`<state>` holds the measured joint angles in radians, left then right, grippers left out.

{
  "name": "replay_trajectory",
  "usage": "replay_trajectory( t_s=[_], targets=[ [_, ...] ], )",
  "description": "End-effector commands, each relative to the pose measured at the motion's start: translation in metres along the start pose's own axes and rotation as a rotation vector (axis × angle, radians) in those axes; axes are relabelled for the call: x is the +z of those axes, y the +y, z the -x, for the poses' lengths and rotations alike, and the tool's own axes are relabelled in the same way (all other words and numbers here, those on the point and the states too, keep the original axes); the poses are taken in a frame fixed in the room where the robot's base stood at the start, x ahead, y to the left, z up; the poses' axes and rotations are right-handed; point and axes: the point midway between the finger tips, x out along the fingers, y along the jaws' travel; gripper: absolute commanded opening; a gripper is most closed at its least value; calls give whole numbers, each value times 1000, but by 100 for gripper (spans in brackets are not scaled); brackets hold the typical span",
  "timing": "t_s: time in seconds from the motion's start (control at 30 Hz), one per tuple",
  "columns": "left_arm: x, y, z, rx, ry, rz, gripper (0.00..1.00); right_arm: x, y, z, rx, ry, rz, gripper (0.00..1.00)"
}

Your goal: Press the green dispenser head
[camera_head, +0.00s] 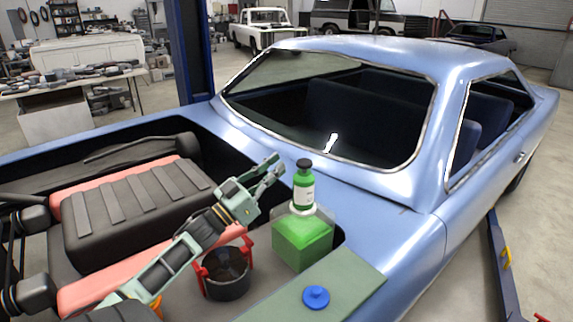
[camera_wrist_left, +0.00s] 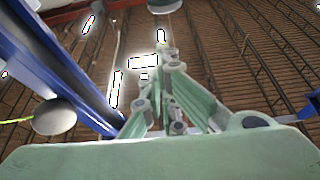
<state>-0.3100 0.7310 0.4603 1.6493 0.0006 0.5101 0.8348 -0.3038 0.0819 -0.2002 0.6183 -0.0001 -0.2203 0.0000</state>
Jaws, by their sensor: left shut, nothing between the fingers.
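A green bottle (camera_head: 303,190) with a dark cap (camera_head: 304,164) and a white label stands upright in a pale ring on a green block (camera_head: 302,240). No separate green head can be made out on it. My left gripper (camera_head: 277,166) is shut and empty, its fingertips just left of the bottle near cap height. A small gap shows between them in the head view, but depth is hard to tell. In the left wrist view the fingers (camera_wrist_left: 168,52) come together, and neither bottle nor block shows. My right gripper is not in view.
A black pot (camera_head: 228,281) with red handles stands below my left forearm. A blue round knob (camera_head: 316,297) sits on a flat green panel (camera_head: 345,283). The blue car's rear window (camera_head: 330,110) rises behind the bottle. A ribbed black case (camera_head: 130,210) lies left.

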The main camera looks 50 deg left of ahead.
Motion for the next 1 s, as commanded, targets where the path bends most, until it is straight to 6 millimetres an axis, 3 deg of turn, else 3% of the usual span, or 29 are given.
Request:
replay_trajectory(
  t_s=[0.1, 0.3, 1.0],
  targets=[
    [2, 0, 20, 0, -2, 0, 0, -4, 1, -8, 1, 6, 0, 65],
    [0, 0, 35, 0, 1, 1, 0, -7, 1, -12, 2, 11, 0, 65],
    [-1, 0, 37, 0, 2, 0, 0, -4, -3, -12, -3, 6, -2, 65]
  ],
)
